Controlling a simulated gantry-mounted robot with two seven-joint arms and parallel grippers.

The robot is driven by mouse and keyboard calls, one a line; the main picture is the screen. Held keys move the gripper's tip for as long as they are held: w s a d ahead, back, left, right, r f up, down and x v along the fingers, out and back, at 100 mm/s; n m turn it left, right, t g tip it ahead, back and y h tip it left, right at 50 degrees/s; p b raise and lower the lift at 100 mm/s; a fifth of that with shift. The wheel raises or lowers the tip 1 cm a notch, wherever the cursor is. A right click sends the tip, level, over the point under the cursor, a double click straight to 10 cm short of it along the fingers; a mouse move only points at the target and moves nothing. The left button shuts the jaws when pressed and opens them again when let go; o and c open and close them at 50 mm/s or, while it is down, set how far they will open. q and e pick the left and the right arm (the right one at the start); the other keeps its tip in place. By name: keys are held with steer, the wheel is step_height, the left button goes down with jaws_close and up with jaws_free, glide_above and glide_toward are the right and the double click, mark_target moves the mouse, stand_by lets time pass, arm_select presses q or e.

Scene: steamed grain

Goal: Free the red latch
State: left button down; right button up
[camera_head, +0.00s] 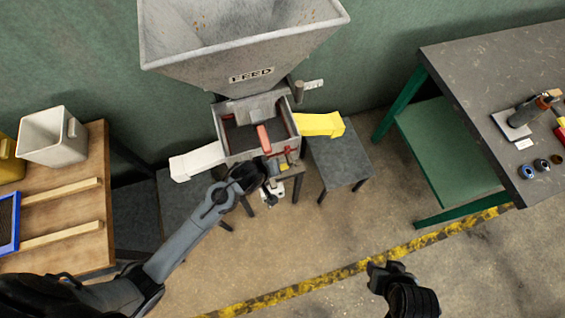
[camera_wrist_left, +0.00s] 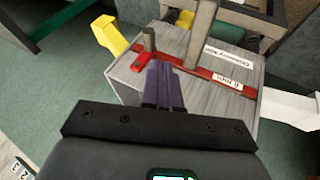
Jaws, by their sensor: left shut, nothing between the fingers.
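A grey box (camera_head: 229,137) sits under the feed hopper, with a white chute on its left and a yellow chute on its right. A red bar (camera_wrist_left: 222,79), which looks like the red latch, runs along the box front in the left wrist view. Red parts also show in the head view, at the box front (camera_head: 288,153) and inside it. My left gripper (camera_wrist_left: 164,82) is shut and empty, its fingertips close to the bar's left part; I cannot tell whether they touch. The left arm hides part of the box front in the head view. My right gripper (camera_head: 389,270) hangs away over the floor.
The hopper (camera_head: 240,45) stands above the box. The yellow chute (camera_head: 320,124) and white chute (camera_head: 197,161) stick out beside it. Upright posts (camera_wrist_left: 200,36) rise near the bar. A wooden table (camera_head: 85,215) is left, a dark workbench (camera_head: 490,75) right. The floor at front right is open.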

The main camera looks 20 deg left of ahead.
mark_target(289, 157)
arm_select(q)
steer(key=b+x, duration=0.1)
steer(key=x, duration=0.8)
steer(key=shift+w+f, duration=0.15)
steer(key=shift+f, duration=0.1)
arm_select(e)
steer(key=shift+d+f, duration=0.15)
steer(key=shift+f, duration=0.6)
arm_select(q)
steer(key=shift+d+b, duration=0.15)
steer(key=shift+b, duration=0.15)
arm_select(e)
steer(key=shift+a+f, duration=0.1)
steer(key=shift+a, duration=0.1)
